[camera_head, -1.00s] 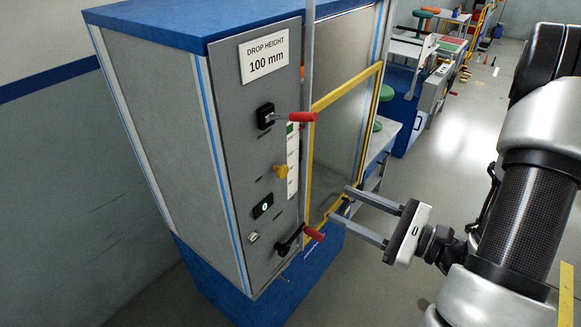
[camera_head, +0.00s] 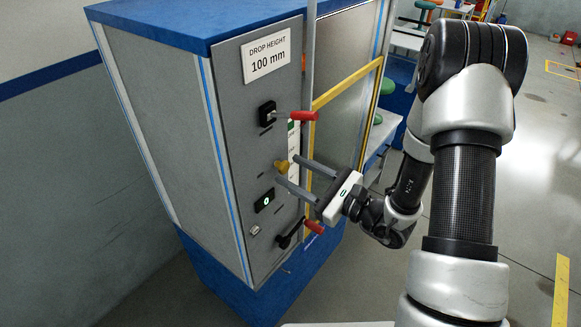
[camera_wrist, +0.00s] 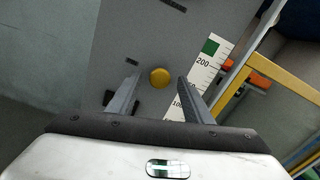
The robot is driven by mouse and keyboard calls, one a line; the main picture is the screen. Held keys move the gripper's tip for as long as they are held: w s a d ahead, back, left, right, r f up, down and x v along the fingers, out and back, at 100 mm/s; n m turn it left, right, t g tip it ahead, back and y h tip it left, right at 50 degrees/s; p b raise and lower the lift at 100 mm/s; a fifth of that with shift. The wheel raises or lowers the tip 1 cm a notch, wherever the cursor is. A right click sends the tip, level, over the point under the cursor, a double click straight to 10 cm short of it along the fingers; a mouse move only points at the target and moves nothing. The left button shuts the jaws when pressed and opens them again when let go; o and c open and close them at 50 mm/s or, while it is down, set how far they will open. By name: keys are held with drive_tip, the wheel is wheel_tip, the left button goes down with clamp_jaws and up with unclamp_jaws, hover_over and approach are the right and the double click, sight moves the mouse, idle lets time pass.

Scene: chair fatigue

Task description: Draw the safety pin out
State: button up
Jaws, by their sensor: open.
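A yellow knob (camera_head: 282,167), which looks like the head of the safety pin, sticks out of the grey front panel (camera_head: 235,130) of the machine. In the wrist view the yellow knob (camera_wrist: 160,77) shows between and just beyond my fingertips. My gripper (camera_head: 286,170) is open, its two fingers pointing at the panel, one above and one below the knob in the head view. In the wrist view my gripper (camera_wrist: 158,80) has a finger on each side of the knob. Whether either finger touches the knob or panel I cannot tell. The pin's shaft is hidden.
A white scale strip (camera_wrist: 205,75) runs beside the knob. A yellow-framed guard (camera_head: 345,88) stands to the right.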

drive_tip(key=shift+x, duration=0.8)
